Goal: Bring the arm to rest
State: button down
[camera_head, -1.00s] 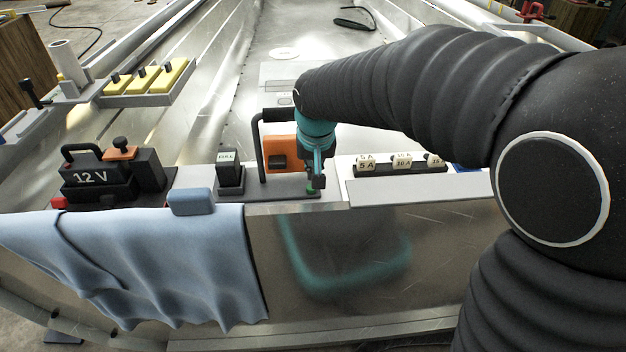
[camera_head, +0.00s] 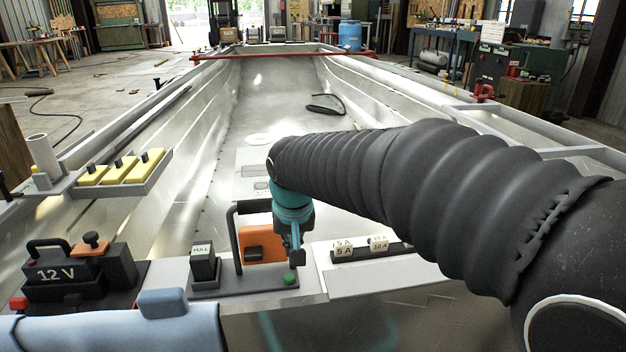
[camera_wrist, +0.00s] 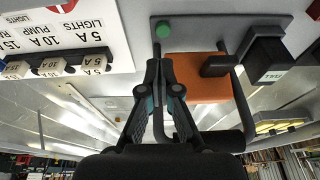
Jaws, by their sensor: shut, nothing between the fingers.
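My gripper (camera_head: 297,247) hangs at the end of my black-sleeved arm, over the near edge of the hull. Its fingers are shut and empty, as the wrist view (camera_wrist: 160,62) also shows. Just below the fingertips is a green button (camera_head: 290,278) on a grey plate (camera_head: 225,286); it also shows in the wrist view (camera_wrist: 163,29). In the head view a small gap seems to lie between fingertips and button. An orange block (camera_head: 262,243) with a black handle bar (camera_head: 234,240) stands behind and left of the fingers.
A black switch block (camera_head: 204,264) stands on the plate's left. A 12 V battery (camera_head: 62,274), blue cloth (camera_head: 120,332) and blue block (camera_head: 168,303) are further left. Labelled fuses (camera_head: 362,249) sit right of my gripper. Yellow blocks (camera_head: 118,170) lie in a side tray. The hull floor beyond is mostly clear.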

jog(key=shift+m+t, duration=0.6)
jog(key=shift+m, duration=0.1)
jog(key=s+d+r, duration=0.1)
jog(key=s+d, duration=0.2)
jog(key=d, duration=0.2)
jog(key=s+d+r+p, duration=0.1)
jog(key=s+d+r, duration=0.1)
jog(key=d, duration=0.3)
jog(key=s+d+r, duration=0.1)
jog(key=s+d, duration=0.2)
jog(key=d, duration=0.2)
jog(key=shift+s+r, duration=0.3)
jog(key=shift+r, duration=0.1)
jog(key=s+d+f+m+t+h+p, duration=0.1)
jog(key=s+d+f, duration=0.1)
jog(key=s+d, duration=0.6)
jog(key=shift+s+d, duration=0.25)
jog(key=shift+s, duration=1.5)
